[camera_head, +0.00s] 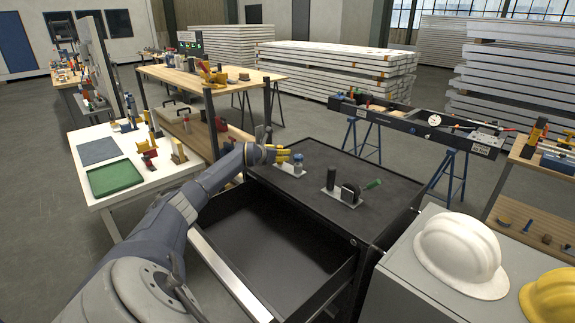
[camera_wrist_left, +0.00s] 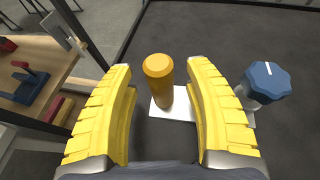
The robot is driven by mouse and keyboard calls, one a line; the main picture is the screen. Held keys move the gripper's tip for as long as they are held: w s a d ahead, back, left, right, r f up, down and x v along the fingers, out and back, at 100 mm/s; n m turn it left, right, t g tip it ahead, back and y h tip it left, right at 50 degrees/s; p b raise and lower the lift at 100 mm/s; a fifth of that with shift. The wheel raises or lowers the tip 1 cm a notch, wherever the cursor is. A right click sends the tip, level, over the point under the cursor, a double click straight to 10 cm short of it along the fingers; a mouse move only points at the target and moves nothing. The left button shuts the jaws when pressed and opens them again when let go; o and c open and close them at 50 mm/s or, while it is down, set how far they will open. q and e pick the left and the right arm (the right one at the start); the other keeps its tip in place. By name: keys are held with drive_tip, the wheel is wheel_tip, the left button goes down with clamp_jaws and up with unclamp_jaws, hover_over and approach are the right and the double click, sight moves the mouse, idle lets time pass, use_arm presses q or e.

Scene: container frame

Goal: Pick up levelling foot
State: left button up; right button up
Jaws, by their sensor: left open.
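My left gripper (camera_head: 278,153) is over the far left part of the black cabinet top. In the left wrist view its two yellow fingers (camera_wrist_left: 161,72) are spread apart. An upright orange-yellow post (camera_wrist_left: 158,84) shows between the fingertips, with a gap on each side. It stands by a white plate (camera_wrist_left: 178,108). A blue lobed knob (camera_wrist_left: 268,80) on a pale stem stands to the right, outside the fingers; in the head view the knob (camera_head: 297,158) is right of the gripper. I cannot tell which of these is the levelling foot. My right gripper is not in view.
A second white plate (camera_head: 341,200) carries a black cylinder (camera_head: 331,178) and a black round part; a green-handled tool (camera_head: 371,184) lies beside it. The drawer (camera_head: 265,245) below is open and looks empty. Hard hats (camera_head: 461,254) sit on the grey cabinet at right.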

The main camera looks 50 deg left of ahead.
use_arm(q)
drive_tip(key=shift+w+a+f, duration=0.1)
drive_tip(key=shift+w, duration=0.25)
clamp_jaws()
idle(0.3)
